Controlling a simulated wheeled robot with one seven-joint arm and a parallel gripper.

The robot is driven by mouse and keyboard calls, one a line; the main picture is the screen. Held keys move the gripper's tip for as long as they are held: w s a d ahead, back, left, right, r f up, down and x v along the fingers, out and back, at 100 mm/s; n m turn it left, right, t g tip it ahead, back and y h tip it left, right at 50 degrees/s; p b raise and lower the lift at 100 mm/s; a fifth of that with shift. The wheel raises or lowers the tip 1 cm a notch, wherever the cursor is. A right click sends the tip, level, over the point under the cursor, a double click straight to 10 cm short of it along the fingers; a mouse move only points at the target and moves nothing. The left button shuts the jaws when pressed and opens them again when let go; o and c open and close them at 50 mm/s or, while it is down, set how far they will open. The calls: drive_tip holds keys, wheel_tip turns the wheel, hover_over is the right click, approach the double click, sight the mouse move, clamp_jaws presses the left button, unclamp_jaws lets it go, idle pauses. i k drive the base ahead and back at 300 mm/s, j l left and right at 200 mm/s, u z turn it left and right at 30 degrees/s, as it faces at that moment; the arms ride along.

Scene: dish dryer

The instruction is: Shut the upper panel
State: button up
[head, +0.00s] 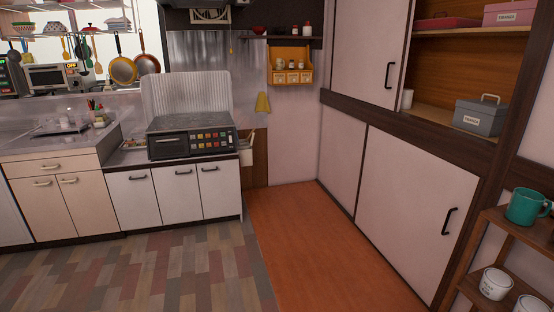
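The upper panel (362,45) is a pale sliding door with a dark frame on the wall cupboard at the right. Its black handle (390,76) is near its right edge. The panel stands at the left part of the upper opening. To its right the cupboard is open and shows a wooden shelf (465,32). The far right end of the opening is partly cut off by the picture edge. My gripper is not in view.
Below, a lower panel (415,205) with a black handle covers the cupboard. A wooden rack (500,225) with a teal mug (526,206) stands at the right front. A grey box (482,117) sits inside the opening. The orange floor (310,245) before the cupboard is clear.

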sight(372, 40)
drive_tip(key=i, duration=1.9)
